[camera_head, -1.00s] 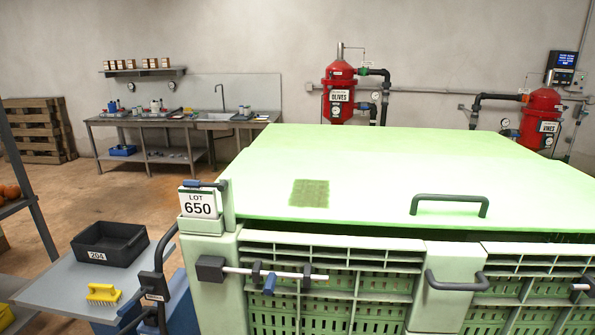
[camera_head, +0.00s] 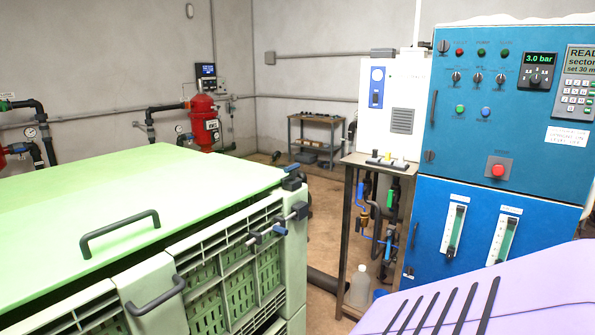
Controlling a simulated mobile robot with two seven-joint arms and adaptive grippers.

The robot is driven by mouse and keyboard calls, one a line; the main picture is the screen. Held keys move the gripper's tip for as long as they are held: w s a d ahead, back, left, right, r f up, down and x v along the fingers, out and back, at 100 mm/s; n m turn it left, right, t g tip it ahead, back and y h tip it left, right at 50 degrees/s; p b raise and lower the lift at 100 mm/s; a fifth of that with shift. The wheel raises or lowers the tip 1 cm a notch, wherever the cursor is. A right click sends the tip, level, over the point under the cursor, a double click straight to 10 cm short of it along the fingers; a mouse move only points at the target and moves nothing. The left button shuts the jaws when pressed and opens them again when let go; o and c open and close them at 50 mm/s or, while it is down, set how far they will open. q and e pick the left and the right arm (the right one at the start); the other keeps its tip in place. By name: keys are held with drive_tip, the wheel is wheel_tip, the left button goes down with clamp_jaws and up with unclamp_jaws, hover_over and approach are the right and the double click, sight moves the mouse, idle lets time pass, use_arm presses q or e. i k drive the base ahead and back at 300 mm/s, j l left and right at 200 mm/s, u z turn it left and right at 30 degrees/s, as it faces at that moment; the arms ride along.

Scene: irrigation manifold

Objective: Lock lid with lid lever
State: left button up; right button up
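The green lid (camera_head: 150,195) lies over the large green slatted crate (camera_head: 293,250) on the left of the head view. A dark bar handle (camera_head: 120,231) stands on the lid near its front edge. A second dark handle (camera_head: 156,295) is on the crate's front. On the crate's right part, a light rod with dark blocks and a blue piece (camera_head: 279,229) runs along the front, and small dark and blue fittings (camera_head: 291,180) sit at the lid's right corner. Which of these is the lid lever I cannot tell. Neither gripper is in view.
A blue control cabinet (camera_head: 500,130) with gauges and buttons stands at the right. A purple slotted surface (camera_head: 500,295) fills the lower right. A floor gap lies between crate and stand.

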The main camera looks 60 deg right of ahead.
sight(291, 169)
drive_tip(key=z, duration=1.8)
